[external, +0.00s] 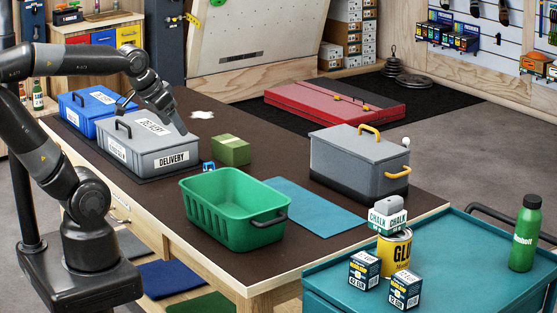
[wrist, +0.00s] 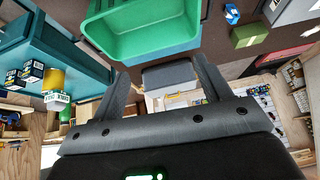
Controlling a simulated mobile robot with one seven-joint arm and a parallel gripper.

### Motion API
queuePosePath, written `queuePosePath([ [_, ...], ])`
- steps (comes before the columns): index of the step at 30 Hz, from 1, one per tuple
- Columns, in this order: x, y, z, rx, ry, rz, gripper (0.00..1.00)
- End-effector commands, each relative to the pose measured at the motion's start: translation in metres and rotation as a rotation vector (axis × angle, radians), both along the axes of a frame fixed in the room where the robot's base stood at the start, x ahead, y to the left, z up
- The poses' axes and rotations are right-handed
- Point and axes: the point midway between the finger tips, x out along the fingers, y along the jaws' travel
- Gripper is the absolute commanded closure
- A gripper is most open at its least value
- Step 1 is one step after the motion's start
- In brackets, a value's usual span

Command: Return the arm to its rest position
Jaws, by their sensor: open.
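My arm reaches in from the left in the external view. My gripper (external: 181,128) is above the grey delivery box (external: 160,145), whose lid is closed. In the wrist view my gripper (wrist: 160,66) has its two fingers spread apart with nothing held between them. A grey lidded box with yellow handles (external: 352,160) shows beyond the fingers there, well away from them. Whether my gripper touches the delivery box cannot be told.
On the brown table (external: 275,262) stand a green bin (external: 237,205), a blue box (external: 88,112) and an olive box (external: 231,151). A blue mat (external: 318,205) lies bare. A teal cart (external: 450,285) at front right carries a yellow can (external: 395,256) and a green bottle (external: 525,235).

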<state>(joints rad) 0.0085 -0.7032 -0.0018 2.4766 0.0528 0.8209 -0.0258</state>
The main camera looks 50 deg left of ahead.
Motion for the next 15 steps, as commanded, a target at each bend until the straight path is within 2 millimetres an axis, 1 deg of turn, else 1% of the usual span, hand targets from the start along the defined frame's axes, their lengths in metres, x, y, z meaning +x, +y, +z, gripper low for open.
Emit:
queuePosePath([
  [1,-0.011,-0.002,-0.003,-0.016,0.019,0.002,0.29],
  [2,-0.016,-0.003,-0.005,-0.024,0.031,0.002,0.29],
  [5,-0.025,-0.005,-0.008,-0.039,0.054,-0.001,0.29],
  [15,-0.025,-0.005,-0.009,-0.040,0.058,-0.001,0.29],
])
